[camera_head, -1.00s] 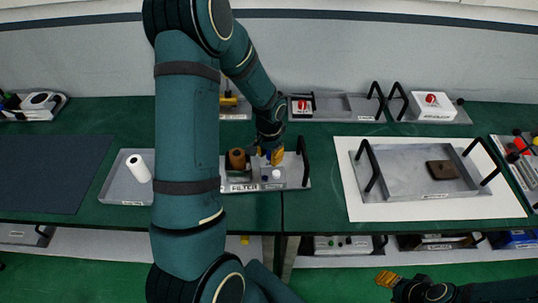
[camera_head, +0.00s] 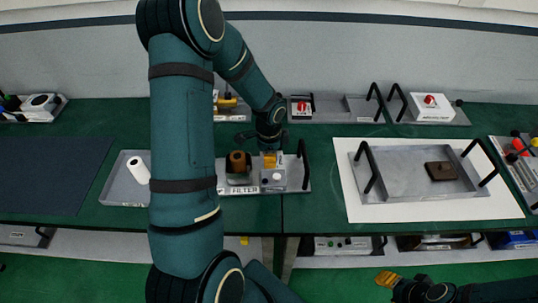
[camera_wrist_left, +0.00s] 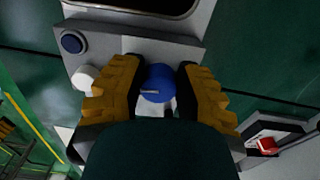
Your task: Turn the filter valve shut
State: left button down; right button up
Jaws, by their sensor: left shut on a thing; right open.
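My left gripper (camera_head: 269,160) points down over the right part of the filter tray and is shut on this knob. The gripper largely hides the knob in the head view. My right gripper (camera_head: 385,279) is open and empty, low over the floor in front of the table.
A white knob (camera_wrist_left: 84,77) and a dark blue button (camera_wrist_left: 72,42) are beside the left fingers. A black handle (camera_head: 304,163) rises at the filter tray's right end. A large tray (camera_head: 408,193) with a brown block lies to the right. A dark mat (camera_head: 55,175) is far left.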

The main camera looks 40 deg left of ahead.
pick_arm(q)
jog(key=shift+s+f, duration=0.1)
dwell(0.5)
jog(key=c, duration=0.6)
grip_release()
notch_tip(320, 180, up, 12)
dwell(0.5)
